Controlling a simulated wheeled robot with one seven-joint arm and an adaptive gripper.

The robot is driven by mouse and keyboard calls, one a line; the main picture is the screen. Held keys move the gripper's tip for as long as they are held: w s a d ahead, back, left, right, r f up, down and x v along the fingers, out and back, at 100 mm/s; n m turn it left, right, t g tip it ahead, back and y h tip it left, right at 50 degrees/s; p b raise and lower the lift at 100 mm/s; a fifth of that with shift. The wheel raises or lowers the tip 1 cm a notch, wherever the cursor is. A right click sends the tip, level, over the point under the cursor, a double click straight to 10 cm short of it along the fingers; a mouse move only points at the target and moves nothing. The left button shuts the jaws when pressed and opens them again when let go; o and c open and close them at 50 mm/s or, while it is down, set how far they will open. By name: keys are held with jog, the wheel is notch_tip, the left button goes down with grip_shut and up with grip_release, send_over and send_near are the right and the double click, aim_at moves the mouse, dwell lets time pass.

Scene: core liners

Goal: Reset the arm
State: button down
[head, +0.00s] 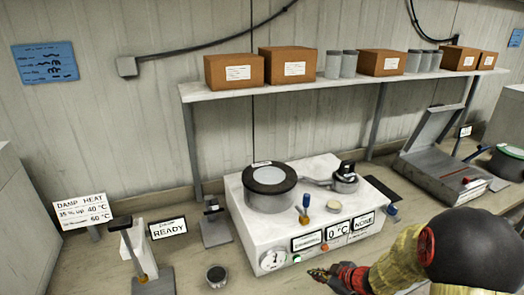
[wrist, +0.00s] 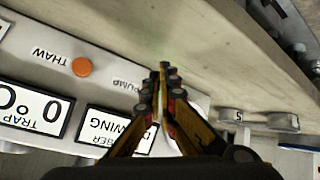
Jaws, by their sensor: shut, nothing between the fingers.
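My gripper (head: 318,273) is at the lower middle of the head view, in front of the white machine (head: 243,215), with my arm coming in from the lower right. In the wrist view my gripper (wrist: 163,82) has its fingers together and holds nothing. Beside it there is the machine's front panel, upside down, with an orange button (wrist: 82,67) by the word THAW and a "TRAP 0°C" display (wrist: 30,108). I cannot tell whether the fingers touch the panel.
A dark-lidded round chamber (head: 269,180) and a blue-handled valve (head: 305,203) top the machine. A small cup (head: 216,275) stands on the bench at its left. A shelf (head: 220,95) of boxes and jars hangs behind. An open-lidded case (head: 438,170) sits at right.

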jog(key=w+d+r+m+t+h, duration=0.1)
jog(key=d+r+m+h, duration=0.15)
jog(key=r, duration=0.45)
jog(key=w+d+r+m+t+h, duration=0.1)
jog(key=d+r+h, duration=0.15)
jog(key=r, duration=0.35)
jog(key=s+d+r+m+g+h, duration=0.1)
jog(key=s+d+r+m+h, duration=0.2)
jog(key=s+r, duration=0.7)
jog(key=s+a+r+m+g+y, duration=0.1)
jog(key=s+a, duration=0.4)
jog(key=s, duration=0.5)
jog(key=s+a+r+m+g+y, duration=0.2)
jog(key=s+a, duration=0.4)
jog(key=s, duration=0.4)
jog(key=shift+s+a+r+m, duration=0.3)
jog(key=shift+r+m, duration=0.35)
jog(key=shift+r, duration=0.25)
